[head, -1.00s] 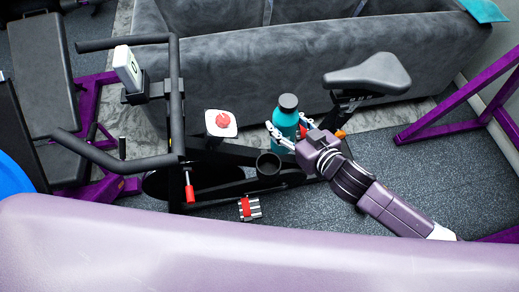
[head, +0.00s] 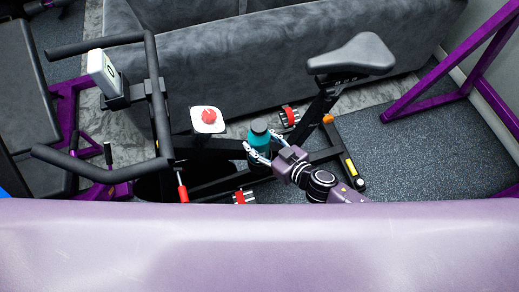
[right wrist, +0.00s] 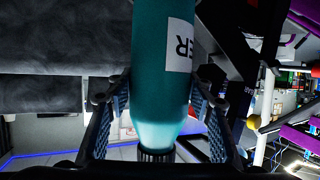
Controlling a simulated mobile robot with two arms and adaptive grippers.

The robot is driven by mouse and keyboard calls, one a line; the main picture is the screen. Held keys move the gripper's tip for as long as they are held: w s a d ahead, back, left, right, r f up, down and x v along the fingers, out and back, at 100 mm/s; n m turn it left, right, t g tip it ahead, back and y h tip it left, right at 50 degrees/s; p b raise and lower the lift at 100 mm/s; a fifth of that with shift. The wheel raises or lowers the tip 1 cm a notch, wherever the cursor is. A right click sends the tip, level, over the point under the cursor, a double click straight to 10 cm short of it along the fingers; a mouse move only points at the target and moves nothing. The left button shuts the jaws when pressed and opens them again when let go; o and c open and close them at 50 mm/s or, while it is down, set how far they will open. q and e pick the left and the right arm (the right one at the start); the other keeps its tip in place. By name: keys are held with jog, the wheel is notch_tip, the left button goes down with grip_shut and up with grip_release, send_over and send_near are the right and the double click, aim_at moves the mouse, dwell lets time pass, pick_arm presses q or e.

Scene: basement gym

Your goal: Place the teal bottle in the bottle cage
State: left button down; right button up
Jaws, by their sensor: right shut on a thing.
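The teal bottle (head: 259,138), with a dark cap, is upright on the exercise bike in the head view. My right gripper (head: 258,151) is shut on it, one finger on each side. In the right wrist view the bottle (right wrist: 160,70) fills the middle between the two fingers (right wrist: 158,110), with part of a white label showing. The bottle's lower end is out of that view. In the head view the black bottle cage is mostly hidden below the bottle and gripper. I cannot tell how far the bottle is inside it. My left gripper is not in view.
The bike's saddle (head: 352,55) stands to the right and its handlebars (head: 100,165) to the left. A white box with a red knob (head: 207,118) is left of the bottle. A grey sofa (head: 270,60) is behind the bike. Purple frame bars (head: 450,75) stand at the right.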

aim_at(266, 153)
jog(key=shift+w+f+b, duration=0.1)
jog(key=shift+f+b, duration=1)
jog(key=shift+f, duration=1.45)
jog(key=shift+f, duration=0.15)
jog(key=o, duration=1.2)
jog(key=shift+r, duration=0.3)
jog(key=shift+s+d, duration=0.25)
jog(key=shift+s, duration=0.1)
jog(key=v, duration=1.1)
